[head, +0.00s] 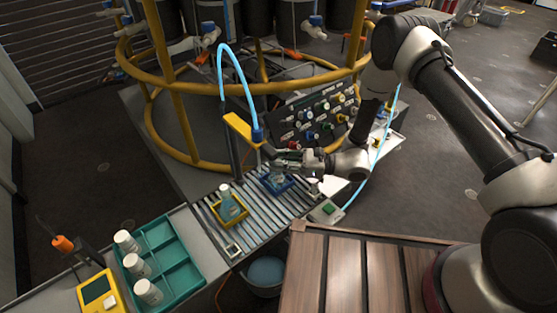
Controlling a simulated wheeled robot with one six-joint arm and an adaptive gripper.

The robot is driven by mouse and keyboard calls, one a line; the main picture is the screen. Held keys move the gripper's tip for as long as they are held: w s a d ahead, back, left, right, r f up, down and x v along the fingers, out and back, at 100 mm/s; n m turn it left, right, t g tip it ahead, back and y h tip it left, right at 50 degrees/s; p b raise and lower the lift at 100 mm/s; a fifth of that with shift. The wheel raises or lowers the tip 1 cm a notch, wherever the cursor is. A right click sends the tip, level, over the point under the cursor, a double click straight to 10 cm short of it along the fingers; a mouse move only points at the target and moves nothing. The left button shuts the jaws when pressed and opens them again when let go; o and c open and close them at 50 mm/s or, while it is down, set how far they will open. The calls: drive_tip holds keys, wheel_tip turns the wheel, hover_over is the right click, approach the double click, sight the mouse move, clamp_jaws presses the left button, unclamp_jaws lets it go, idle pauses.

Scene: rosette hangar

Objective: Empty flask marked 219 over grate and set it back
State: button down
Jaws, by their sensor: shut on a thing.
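My gripper (279,161) reaches in from the right, low over the grate, and is shut on a small clear flask (278,175). This flask is upright at the blue tray (290,187); whether it touches the tray floor I cannot tell. The gripper hides its upper part. A second flask (226,197) with bluish liquid stands upright in a yellow tray (240,217) to the left. The grate (259,222) is a slatted metal surface under both trays. No number is readable on either flask.
A yellow post head with a blue hose (240,125) rises just behind the grate. A valve panel (318,115) and a yellow ring rail (190,165) stand behind. A teal rack (180,268) with white bottles is at front left. A bucket (265,273) sits below the front edge.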

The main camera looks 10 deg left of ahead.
drive_tip(key=shift+f, duration=0.3)
drive_tip(key=c, duration=0.6)
unclamp_jaws()
drive_tip(key=shift+r, duration=3.05)
